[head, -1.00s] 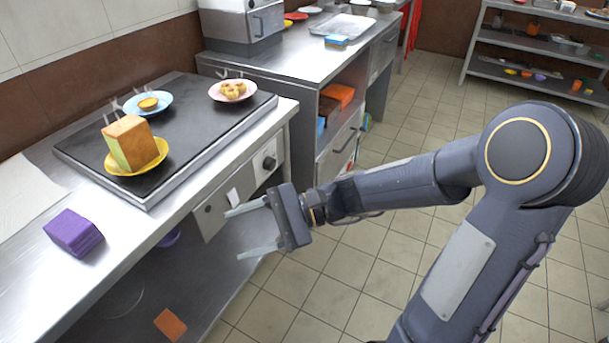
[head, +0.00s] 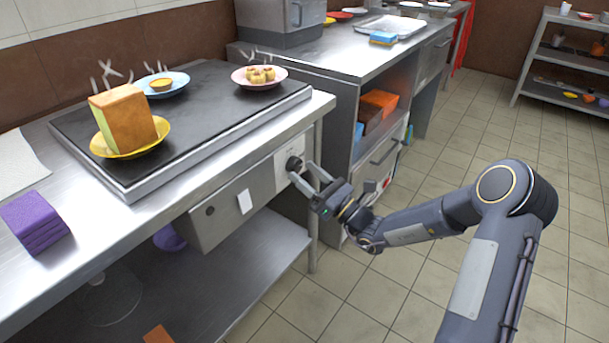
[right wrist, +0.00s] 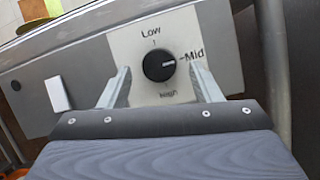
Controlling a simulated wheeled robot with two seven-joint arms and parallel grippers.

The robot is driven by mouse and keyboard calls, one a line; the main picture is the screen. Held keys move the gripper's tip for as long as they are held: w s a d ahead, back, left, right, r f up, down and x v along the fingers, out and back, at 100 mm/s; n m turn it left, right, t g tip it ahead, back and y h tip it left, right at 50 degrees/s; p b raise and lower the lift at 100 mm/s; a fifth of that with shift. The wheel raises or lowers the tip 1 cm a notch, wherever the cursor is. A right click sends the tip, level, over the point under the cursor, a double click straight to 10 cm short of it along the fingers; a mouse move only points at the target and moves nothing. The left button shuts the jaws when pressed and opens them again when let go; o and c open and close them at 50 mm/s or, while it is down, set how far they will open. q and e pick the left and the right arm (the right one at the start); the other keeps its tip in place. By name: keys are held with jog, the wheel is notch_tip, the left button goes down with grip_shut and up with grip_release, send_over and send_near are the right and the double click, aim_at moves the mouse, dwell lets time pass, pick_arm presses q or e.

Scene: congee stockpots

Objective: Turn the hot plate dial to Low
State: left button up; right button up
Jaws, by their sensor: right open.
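The hot plate dial (head: 294,164) is a round black knob on the metal front panel under the hot plate (head: 190,120). In the right wrist view the dial (right wrist: 158,67) has a white mark pointing right, toward "Mid". "Low" is printed above the dial and a further label, seen upside down, below it. My right gripper (head: 303,172) is open in front of the dial. In the wrist view its two fingers stand left and right of the dial's lower part; I cannot tell whether they touch it. My left gripper is not in view.
On the hot plate stand a yellow plate (head: 105,148) with a bread block, a blue plate (head: 178,88) and a pink plate (head: 280,74) with food. A white switch (head: 245,202) sits left of the dial. A purple block (head: 36,224) lies on the counter.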

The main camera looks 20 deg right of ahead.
jog(key=shift+w+a+r, duration=0.3)
jog(key=shift+w+a, duration=0.1)
jog(key=shift+w, duration=0.1)
jog(key=c, duration=1)
